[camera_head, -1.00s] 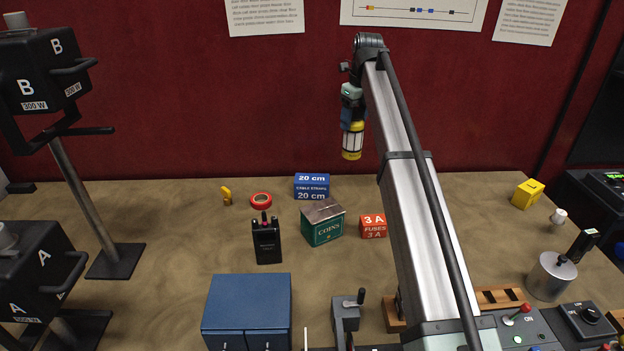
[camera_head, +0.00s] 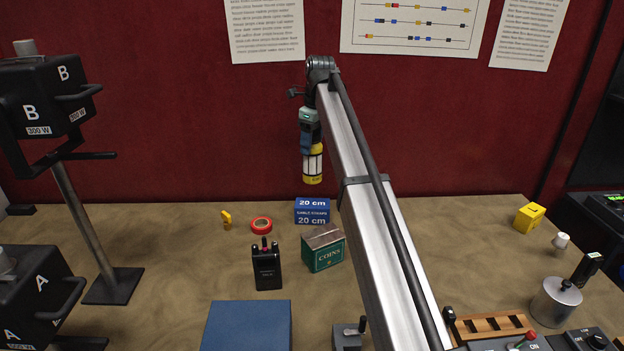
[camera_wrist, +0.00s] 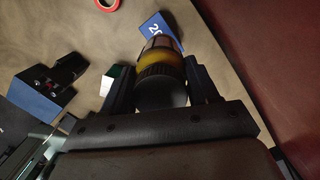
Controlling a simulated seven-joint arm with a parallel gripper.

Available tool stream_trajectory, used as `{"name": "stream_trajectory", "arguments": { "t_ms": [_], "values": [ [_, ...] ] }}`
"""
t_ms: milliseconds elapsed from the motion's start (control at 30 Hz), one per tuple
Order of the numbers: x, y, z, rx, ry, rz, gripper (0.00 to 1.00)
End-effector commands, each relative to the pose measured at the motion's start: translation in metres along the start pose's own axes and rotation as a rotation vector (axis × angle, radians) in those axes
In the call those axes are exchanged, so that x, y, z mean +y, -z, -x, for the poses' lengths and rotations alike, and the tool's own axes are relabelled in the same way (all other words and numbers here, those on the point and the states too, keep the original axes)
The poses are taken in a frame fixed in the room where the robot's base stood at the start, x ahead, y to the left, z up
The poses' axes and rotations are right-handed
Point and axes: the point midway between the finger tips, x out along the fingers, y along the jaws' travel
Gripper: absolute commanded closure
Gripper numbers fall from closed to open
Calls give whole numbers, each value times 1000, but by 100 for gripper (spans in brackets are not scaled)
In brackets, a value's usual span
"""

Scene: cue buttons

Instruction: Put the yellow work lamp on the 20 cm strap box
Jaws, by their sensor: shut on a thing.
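The yellow work lamp (camera_head: 312,165), with a pale section and yellow ends, hangs upright from my gripper (camera_head: 311,140), in the air in front of the red wall. In the wrist view my gripper (camera_wrist: 160,88) is shut on the lamp (camera_wrist: 180,58), one finger on each side of its dark body. The blue 20 cm strap box (camera_head: 312,211) stands on the table below the lamp in the head view, with a clear gap between them. In the wrist view the strap box (camera_wrist: 155,27) shows just beyond the lamp, which partly hides it.
A green coins box (camera_head: 323,249) stands just in front of the strap box. Red tape (camera_head: 261,225), a small yellow item (camera_head: 227,219) and a black radio (camera_head: 266,267) lie or stand to the left. A yellow cube (camera_head: 529,217) is far right. My arm covers the table's middle right.

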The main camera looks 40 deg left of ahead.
Motion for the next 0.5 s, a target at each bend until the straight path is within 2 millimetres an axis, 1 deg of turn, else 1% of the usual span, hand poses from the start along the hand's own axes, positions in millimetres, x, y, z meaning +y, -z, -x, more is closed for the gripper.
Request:
{"name": "stream_trajectory", "arguments": {
  "t_ms": [33,200,433,500],
  "values": [
    [1,2,-9,1,-1,0,98],
    [1,5,-36,1,0,-1,98],
    [0,7,-51,-1,1,-2,98],
    [1,8,-59,0,1,-2,98]
  ]
}}
